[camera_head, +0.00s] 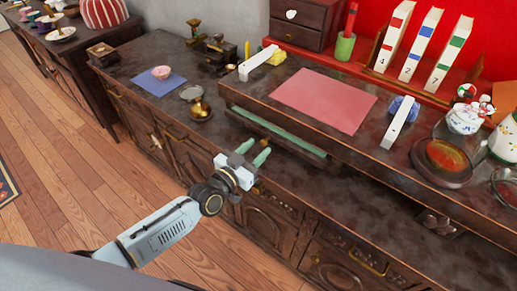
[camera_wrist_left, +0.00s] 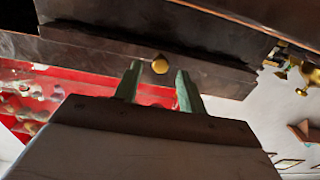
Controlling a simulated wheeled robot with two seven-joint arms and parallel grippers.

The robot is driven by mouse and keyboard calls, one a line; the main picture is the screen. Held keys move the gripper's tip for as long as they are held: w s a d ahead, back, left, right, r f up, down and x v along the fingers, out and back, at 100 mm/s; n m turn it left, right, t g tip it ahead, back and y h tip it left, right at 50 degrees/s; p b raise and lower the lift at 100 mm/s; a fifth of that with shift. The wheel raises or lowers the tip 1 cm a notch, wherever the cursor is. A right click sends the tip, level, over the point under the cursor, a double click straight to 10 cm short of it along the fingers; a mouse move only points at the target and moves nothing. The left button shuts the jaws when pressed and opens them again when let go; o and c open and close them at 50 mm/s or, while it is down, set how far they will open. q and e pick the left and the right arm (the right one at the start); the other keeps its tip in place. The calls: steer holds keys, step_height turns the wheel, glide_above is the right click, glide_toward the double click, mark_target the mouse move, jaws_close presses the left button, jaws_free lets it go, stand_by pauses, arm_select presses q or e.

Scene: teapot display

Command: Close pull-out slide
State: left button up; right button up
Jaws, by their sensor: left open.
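The pull-out slide (camera_head: 284,132) sticks out a little from under the raised top of the dark wooden desk. A strip of its green surface shows inside a dark frame. My left gripper (camera_head: 253,151) is open just in front of the slide's front edge, with its two green fingers pointing towards it. In the left wrist view my left gripper (camera_wrist_left: 156,82) has a gold knob (camera_wrist_left: 160,65) between its open fingertips, in front of dark wood. I cannot tell whether a finger touches the slide or knob. My right gripper is not in view.
The raised desk top holds a red mat (camera_head: 323,99), a white bar at each side of it, binders (camera_head: 425,45), and a lidded teapot (camera_head: 464,118). A blue mat with a pink bowl (camera_head: 161,72) and brass items stand left. The floor (camera_head: 110,180) is clear.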

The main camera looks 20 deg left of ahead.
arm_select(q)
steer(key=shift+x, duration=0.9)
jaws_close()
